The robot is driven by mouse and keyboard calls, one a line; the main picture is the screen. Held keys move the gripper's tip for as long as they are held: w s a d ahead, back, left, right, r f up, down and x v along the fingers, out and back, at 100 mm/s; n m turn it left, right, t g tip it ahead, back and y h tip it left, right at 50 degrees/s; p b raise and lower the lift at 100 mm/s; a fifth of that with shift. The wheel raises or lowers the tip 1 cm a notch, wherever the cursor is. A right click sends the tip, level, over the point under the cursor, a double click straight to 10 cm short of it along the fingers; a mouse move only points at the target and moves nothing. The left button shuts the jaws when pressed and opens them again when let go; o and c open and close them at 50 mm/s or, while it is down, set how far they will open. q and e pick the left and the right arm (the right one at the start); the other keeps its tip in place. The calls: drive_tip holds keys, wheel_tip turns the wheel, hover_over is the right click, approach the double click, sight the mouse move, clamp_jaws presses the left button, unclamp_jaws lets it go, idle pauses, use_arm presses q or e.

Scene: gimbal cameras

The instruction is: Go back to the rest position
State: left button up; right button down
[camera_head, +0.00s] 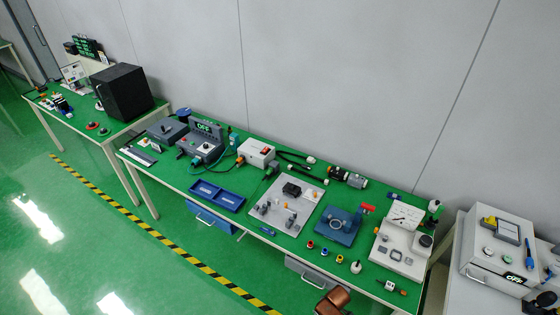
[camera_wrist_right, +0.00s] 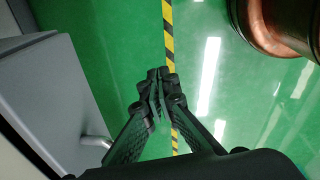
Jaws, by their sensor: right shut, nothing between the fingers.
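My right gripper (camera_wrist_right: 162,82) shows in the right wrist view. Its two black fingers are brought together at the tips with nothing between them. It hangs in the air over the green floor, beside a grey cabinet or drawer front, touching nothing that I can see. My left gripper is in neither view. In the head view, a copper-coloured link of mine shows at the bottom edge, in front of the long workbench (camera_head: 157,174).
The bench holds a blue tray (camera_head: 217,196), a light plate with parts (camera_head: 289,218) and several devices. A white case (camera_head: 498,250) stands at the right. A grey cabinet (camera_wrist_right: 60,95) with a handle is left of the gripper. Striped tape (camera_head: 150,222) crosses the open floor.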

drive_tip(key=s+d+f+m+b, duration=0.2)
drive_tip(key=s+d+f+m, duration=0.1)
drive_tip(key=s+f, duration=0.45)
drive_tip(key=s+d+f+m+b, duration=0.2)
drive_tip(key=s+d+f+b, duration=0.1)
drive_tip(key=s+f, duration=0.4)
drive_tip(key=s+d+f+m+b, duration=0.2)
drive_tip(key=s+f, duration=0.3)
drive_tip(key=s, duration=0.4)
drive_tip(key=s+d+f+m+b, duration=0.3)
drive_tip(key=s+f, duration=0.2)
drive_tip(key=s, duration=0.5)
drive_tip(key=s+d+f+m+b, duration=0.2)
drive_tip(key=s+f, duration=0.3)
drive_tip(key=s, duration=0.4)
drive_tip(key=shift+s+d+f+g+h, duration=0.15)
drive_tip(key=shift+s+f+g+h, duration=0.15)
drive_tip(key=shift+f+g, duration=0.1)
